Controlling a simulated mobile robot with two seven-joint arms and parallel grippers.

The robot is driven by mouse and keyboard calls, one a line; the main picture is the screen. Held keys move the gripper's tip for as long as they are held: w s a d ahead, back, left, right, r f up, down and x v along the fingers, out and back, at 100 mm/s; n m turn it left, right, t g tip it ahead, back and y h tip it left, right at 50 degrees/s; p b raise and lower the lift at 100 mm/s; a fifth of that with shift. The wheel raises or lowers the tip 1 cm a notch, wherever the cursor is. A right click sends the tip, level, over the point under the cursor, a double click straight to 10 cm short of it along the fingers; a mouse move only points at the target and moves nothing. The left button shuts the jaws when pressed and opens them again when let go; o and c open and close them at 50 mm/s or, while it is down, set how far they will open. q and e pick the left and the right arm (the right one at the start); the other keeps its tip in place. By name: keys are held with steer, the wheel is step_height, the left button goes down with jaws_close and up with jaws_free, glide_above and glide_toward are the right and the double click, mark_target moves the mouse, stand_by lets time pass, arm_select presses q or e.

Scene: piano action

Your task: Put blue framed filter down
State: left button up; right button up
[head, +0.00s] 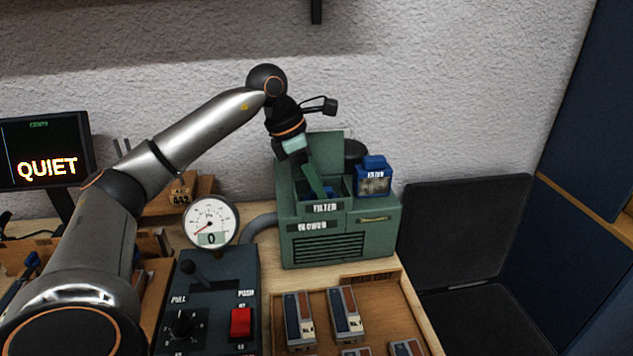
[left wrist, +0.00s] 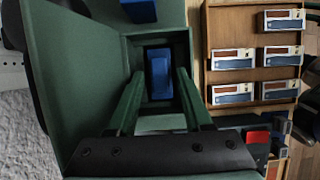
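A blue framed filter (head: 374,182) stands upright on the top right of the green blower box (head: 340,247); its blue top shows at the upper edge of the left wrist view (left wrist: 139,10). A second blue piece (left wrist: 158,74) lies down inside the box's open filter slot. My left gripper (head: 318,184) reaches down into this slot from above. In the left wrist view its two green fingers (left wrist: 160,76) are apart, one on each side of the blue piece, with dark gaps between. The gripper looks open and holds nothing that I can see. My right gripper is out of view.
The box's raised green lid (head: 325,147) stands behind the slot. A round gauge (head: 210,224) reading 0 and a control panel (head: 215,285) with a red switch are to the left. A wooden tray (head: 380,290) with several labelled blocks lies in front.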

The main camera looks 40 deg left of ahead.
arm_select(q)
steer(key=shift+o, duration=0.3)
steer(key=shift+r, duration=0.2)
steer(key=p+v, duration=0.2)
steer(key=v, duration=1)
steer(key=shift+f, duration=0.15)
